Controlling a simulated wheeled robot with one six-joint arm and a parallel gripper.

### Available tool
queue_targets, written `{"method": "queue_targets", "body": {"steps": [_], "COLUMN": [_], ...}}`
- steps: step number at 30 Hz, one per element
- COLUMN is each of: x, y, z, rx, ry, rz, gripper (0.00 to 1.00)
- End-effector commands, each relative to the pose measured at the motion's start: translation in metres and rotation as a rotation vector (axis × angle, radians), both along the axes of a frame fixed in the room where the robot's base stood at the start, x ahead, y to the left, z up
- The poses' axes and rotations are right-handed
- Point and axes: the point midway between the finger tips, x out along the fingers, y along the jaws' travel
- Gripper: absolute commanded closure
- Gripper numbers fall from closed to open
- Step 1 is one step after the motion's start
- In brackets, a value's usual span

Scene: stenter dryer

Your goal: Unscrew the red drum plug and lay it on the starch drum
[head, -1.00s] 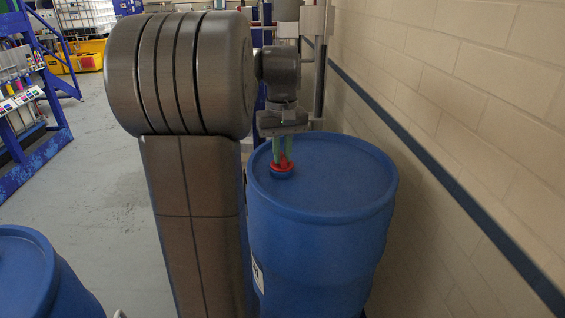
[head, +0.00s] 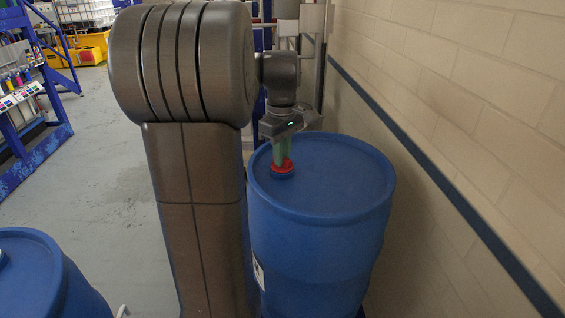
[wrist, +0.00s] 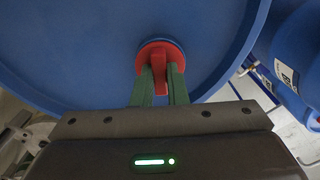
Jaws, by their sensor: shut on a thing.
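The red drum plug (head: 283,167) sits in a blue raised bung near the left rim of the blue drum's lid (head: 330,180). In the wrist view the plug (wrist: 152,49) is a red disc with an upright bar across it. My gripper (head: 283,155) points down over the plug. Its green fingers (wrist: 161,75) stand on either side of the bar and are shut on it. The fingers hide part of the plug. I cannot tell whether the plug has lifted from its seat.
The rest of the lid is bare. A cream block wall (head: 460,110) with a blue stripe runs close along the drum's right. Another blue drum (head: 50,280) stands at the lower left. Grey floor (head: 95,150) is open to the left, beside a blue rack (head: 30,110).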

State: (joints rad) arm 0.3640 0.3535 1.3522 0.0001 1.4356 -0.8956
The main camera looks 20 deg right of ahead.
Motion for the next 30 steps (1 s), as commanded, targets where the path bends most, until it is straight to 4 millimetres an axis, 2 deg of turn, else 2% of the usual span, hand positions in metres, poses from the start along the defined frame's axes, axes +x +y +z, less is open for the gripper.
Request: {"method": "queue_targets", "body": {"steps": [4, 16, 24, 30], "x": [-0.0001, -0.0001, 0.0, 0.0], "y": [0.0001, 0.0001, 0.0, 0.0], "z": [0.0011, 0.001, 0.0003, 0.0005], "rx": [0.0, 0.0, 0.0, 0.0], "ry": [0.0, 0.0, 0.0, 0.0], "rz": [0.099, 0.143, 0.426, 0.556], "gripper": [1.0, 1.0, 1.0, 1.0]}}
